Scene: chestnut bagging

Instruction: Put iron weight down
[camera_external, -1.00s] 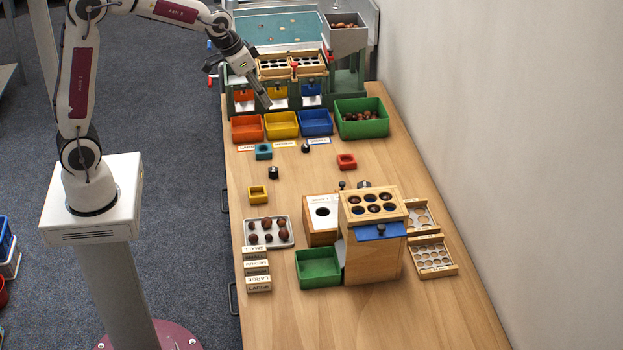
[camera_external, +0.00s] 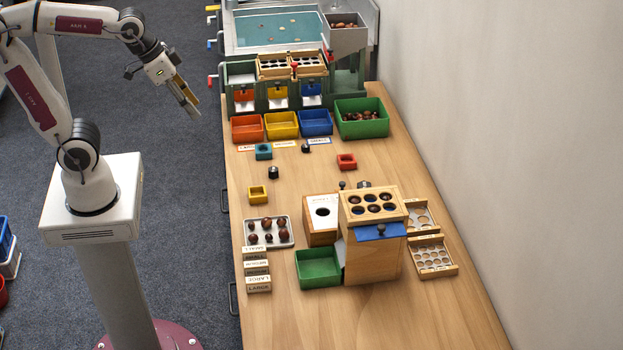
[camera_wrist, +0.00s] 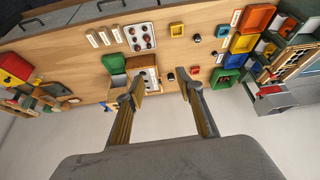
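My gripper (camera_external: 191,103) is over the floor left of the table, clear of it. In the wrist view my gripper (camera_wrist: 161,84) has its two fingers well apart, with nothing between them. A small black weight (camera_external: 273,172) stands on the table beside the yellow square holder (camera_external: 258,195). A smaller black weight (camera_external: 305,148) stands near the teal holder (camera_external: 263,151). Which one is the iron weight I cannot tell. The first weight also shows in the wrist view (camera_wrist: 197,38).
A wooden box with round holes (camera_external: 347,221) stands mid-table by a green bin (camera_external: 318,279). A tray of chestnuts (camera_external: 291,241) and label blocks (camera_external: 258,284) lie left of it. Coloured bins (camera_external: 247,137) line the sorting machine. The table's front is clear.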

